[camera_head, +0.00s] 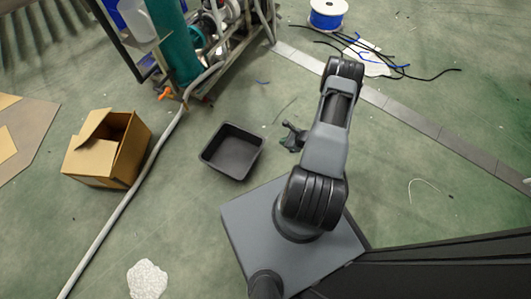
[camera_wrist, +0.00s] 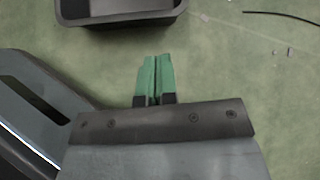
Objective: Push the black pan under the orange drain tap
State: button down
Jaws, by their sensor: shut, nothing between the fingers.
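The black pan (camera_head: 231,151) is an open, empty square tray lying on the green floor, left of my arm in the head view. In the wrist view its near wall (camera_wrist: 120,20) shows at the top edge, and the rest is cut off. The orange drain tap (camera_head: 165,93) is low on the machine with the teal cylinder, up and left of the pan. My gripper (camera_head: 291,137) is just right of the pan, with a gap between. In the wrist view its green fingers (camera_wrist: 154,78) are together and empty, pointing toward the pan.
A grey hose or pipe (camera_head: 118,209) runs along the floor between the pan and an open cardboard box (camera_head: 97,160). A blue cable spool (camera_head: 327,14) and loose cables lie at the top right. Floor between pan and tap looks mostly clear.

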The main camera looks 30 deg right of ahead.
notch_tip(320, 180, down, 7)
jog(key=s+m+b, duration=0.1)
jog(key=m+b, duration=0.1)
jog(key=w+a+f+b, duration=0.5)
jog(key=w+a, duration=0.1)
jog(key=w, duration=0.2)
jog(key=shift+h, duration=0.3)
jog(key=shift+w, duration=0.1)
jog(key=shift+a, duration=0.1)
